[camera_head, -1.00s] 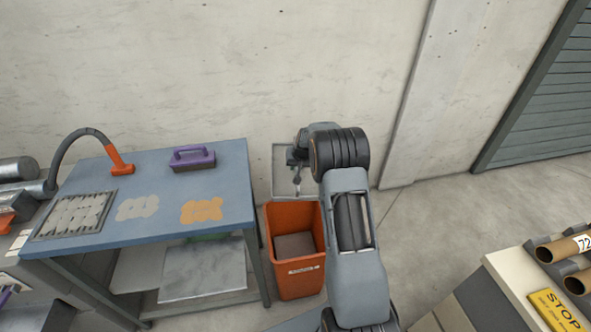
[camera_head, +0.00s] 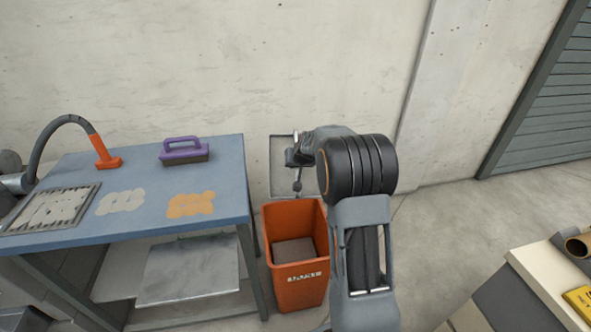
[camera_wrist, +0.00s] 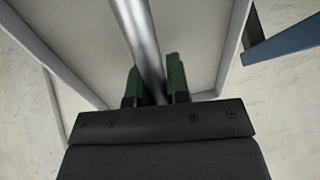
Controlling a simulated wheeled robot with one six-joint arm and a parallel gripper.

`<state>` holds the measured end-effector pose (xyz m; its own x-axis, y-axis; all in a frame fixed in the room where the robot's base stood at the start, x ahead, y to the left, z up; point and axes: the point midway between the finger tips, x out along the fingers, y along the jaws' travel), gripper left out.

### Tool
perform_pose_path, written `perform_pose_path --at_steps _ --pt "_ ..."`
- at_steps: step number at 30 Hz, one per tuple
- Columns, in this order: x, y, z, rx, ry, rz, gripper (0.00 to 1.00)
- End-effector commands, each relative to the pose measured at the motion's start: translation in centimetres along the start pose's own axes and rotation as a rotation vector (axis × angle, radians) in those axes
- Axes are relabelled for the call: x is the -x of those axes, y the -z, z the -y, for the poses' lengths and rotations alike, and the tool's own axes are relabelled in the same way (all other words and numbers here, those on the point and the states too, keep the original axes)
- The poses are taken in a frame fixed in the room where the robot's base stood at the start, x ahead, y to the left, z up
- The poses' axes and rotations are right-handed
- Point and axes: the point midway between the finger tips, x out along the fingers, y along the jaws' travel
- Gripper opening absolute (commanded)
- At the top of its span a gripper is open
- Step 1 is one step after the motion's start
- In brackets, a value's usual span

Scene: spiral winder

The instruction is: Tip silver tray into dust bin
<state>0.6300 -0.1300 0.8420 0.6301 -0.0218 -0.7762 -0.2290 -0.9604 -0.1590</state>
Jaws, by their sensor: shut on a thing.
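The silver tray (camera_head: 282,186) shows in the head view as a grey, thin-rimmed panel just beyond the dust bin, against the wall behind. My gripper (camera_head: 297,184) is shut on the tray's handle, a round metal bar. In the wrist view, the green fingers of my gripper (camera_wrist: 157,82) sit on both sides of this bar, and the pale inside of the tray (camera_wrist: 195,40) fills the picture behind. The orange dust bin (camera_head: 298,290) stands upright and open on the floor, with a grey surface low inside it. My arm hides the tray's right part in the head view.
A blue table (camera_head: 140,170) stands left of the bin, close beside it. It holds a purple-handled brush (camera_head: 184,151), an orange-ended hose (camera_head: 105,155) and flat patches. A light counter (camera_head: 545,285) is at the right. Bare floor lies between.

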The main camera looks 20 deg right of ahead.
Motion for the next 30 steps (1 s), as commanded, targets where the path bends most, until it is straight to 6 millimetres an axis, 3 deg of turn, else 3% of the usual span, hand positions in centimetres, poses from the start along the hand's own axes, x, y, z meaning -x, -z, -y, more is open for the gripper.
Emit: perform_pose_path --at_steps 30 --pt "1.2 -2.2 0.2 0.049 0.000 -0.240 0.00"
